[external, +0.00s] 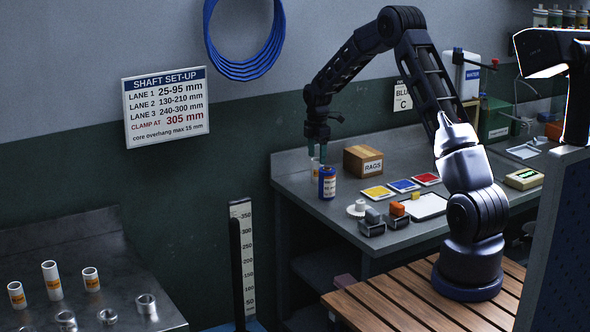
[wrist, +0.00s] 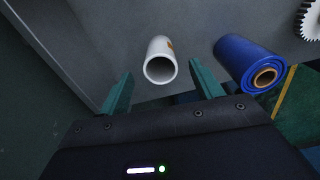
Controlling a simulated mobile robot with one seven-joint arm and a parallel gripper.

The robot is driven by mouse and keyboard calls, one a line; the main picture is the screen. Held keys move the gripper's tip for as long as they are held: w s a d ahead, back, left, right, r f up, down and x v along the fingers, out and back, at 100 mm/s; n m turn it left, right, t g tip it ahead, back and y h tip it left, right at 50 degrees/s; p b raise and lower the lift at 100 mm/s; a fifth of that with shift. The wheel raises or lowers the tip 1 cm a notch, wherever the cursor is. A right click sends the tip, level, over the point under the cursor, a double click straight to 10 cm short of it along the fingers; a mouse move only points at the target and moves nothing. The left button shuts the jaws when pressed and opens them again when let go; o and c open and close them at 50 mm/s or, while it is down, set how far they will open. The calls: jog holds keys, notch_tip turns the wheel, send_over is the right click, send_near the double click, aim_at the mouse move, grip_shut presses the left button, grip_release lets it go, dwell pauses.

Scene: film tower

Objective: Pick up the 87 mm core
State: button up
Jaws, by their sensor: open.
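A white core (wrist: 162,62) with an orange mark stands near the left edge of the bench; its number cannot be read. In the external view the core (external: 315,171) shows just under my gripper (external: 318,150), partly hidden by it. My gripper is open and points down. In the wrist view its two green fingers (wrist: 160,76) are apart, one on either side of the core, with gaps visible. Several other white cores (external: 52,281) with orange labels stand on the metal table at lower left; their numbers are too small to read.
A blue roll (wrist: 245,62) stands close to the right of the core; it also shows in the external view (external: 327,184). A RAGS box (external: 363,161), coloured pads (external: 402,186) and stamps (external: 398,215) lie further right on the bench. A ruled post (external: 243,255) stands left of the bench.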

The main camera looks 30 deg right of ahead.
aim_at(317, 165)
jog(key=shift+f, duration=2.4)
jog(key=c, duration=1.1)
